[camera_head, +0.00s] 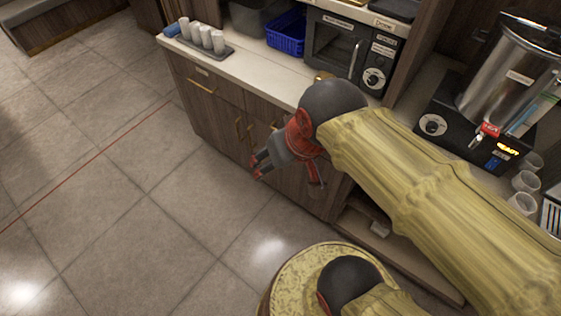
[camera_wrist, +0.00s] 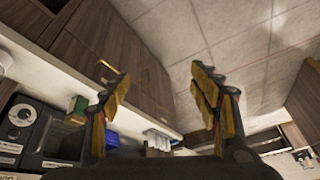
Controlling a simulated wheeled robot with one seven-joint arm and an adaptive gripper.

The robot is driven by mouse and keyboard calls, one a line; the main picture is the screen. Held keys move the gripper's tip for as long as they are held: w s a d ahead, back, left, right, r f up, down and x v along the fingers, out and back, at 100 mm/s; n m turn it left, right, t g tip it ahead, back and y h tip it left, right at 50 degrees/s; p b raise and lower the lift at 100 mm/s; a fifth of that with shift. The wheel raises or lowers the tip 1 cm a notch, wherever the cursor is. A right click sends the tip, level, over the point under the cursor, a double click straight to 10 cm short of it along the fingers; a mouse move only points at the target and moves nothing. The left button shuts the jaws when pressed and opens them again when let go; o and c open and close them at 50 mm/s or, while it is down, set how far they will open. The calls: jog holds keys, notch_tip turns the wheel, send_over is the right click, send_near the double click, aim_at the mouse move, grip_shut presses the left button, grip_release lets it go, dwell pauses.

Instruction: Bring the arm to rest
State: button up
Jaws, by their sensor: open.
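My arm, in a yellow covering, reaches across the right half of the head view. My gripper (camera_head: 262,164) is at its end, in front of the counter's cabinet doors and over the floor side. In the wrist view my gripper (camera_wrist: 160,95) is open, with its two yellow-padded fingers well apart. Nothing is held between them; cabinets and floor tiles show behind the gap. Part of the gripper is hidden by the dark wrist joint in the head view.
The counter (camera_head: 245,72) runs behind my gripper. On it stand a tray with several white cups (camera_head: 204,37), a blue basket (camera_head: 287,34) and a black microwave (camera_head: 345,48). A metal urn (camera_head: 507,75) and cups (camera_head: 526,181) are at right. The tiled floor (camera_head: 110,190) at left is clear.

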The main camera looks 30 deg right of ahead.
jog(key=shift+s+r+n+t, duration=0.15)
jog(key=shift+s+n+t, duration=0.2)
jog(key=shift+n, duration=0.35)
jog(key=shift+c, duration=0.9)
